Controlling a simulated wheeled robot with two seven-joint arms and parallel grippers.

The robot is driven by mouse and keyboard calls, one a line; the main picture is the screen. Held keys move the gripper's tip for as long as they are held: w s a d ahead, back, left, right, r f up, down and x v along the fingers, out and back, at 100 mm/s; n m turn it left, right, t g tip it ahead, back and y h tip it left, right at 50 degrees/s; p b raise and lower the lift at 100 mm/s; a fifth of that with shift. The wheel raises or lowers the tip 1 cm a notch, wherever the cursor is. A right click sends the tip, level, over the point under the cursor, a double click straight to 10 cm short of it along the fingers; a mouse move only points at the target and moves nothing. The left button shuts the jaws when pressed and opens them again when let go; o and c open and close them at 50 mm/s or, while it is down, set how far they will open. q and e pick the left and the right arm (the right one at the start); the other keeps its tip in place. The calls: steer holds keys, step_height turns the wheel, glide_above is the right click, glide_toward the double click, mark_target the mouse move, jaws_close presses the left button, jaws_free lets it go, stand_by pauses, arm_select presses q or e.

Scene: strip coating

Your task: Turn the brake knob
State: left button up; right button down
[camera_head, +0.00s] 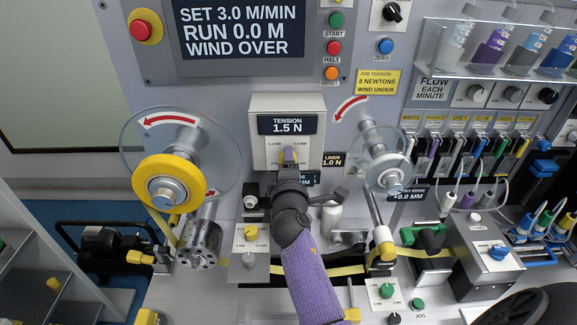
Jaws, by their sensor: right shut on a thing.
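The tension box (259,132) stands at the middle of the panel, with a display reading 1.5 N. The knob on its front, which I take as the brake knob (288,150), is mostly hidden by my right gripper. My right gripper (289,165) is at the knob, shut on it, with its purple arm coming up from the bottom. The fingertips are small and the exact grip is hard to see. My left gripper does not show.
A yellow roll (146,186) on a clear disc is at the left, and a clear reel (387,172) at the right. A yellow note (377,81) reads job tension 8 newtons, wind under. The main display (240,32) reads run 0.0 M, wind over. Bottles stand on a shelf (425,60) at the upper right.

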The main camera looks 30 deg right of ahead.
steer(key=shift+f+m, duration=0.1)
steer(key=shift+m, duration=0.7)
steer(key=shift+c, duration=0.7)
jaws_free()
